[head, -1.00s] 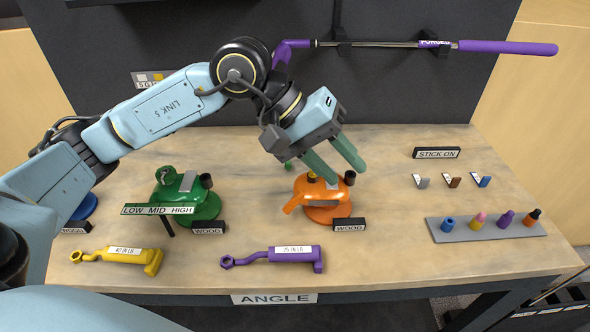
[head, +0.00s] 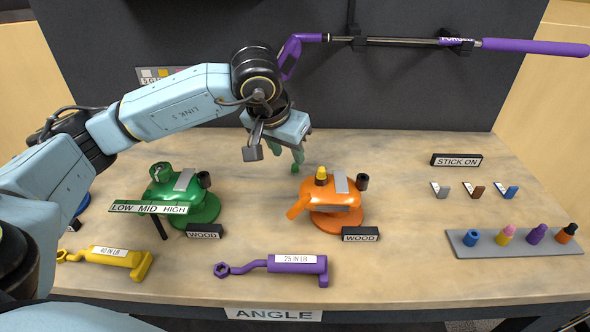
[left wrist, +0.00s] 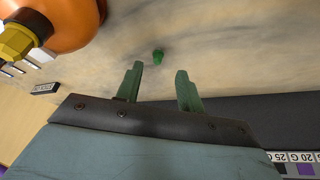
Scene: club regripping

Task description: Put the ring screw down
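A small green screw-like piece (left wrist: 158,56) stands on the table in the left wrist view, apart from my fingers. I cannot tell for sure that it is the ring screw. My left gripper (head: 287,158) is over the table behind and left of the orange fixture (head: 333,200). In the left wrist view, its two green fingers (left wrist: 158,88) are spread with nothing between them. A yellow hex knob (head: 321,177) sits on top of the orange fixture; it also shows in the left wrist view (left wrist: 16,42). My right gripper is not in view.
A green fixture (head: 180,195) stands to the left. A yellow wrench (head: 105,256) and a purple wrench (head: 270,265) lie in front. A grey rack (head: 515,242) holds several coloured pieces at right. A purple-gripped club (head: 400,42) hangs on the back wall.

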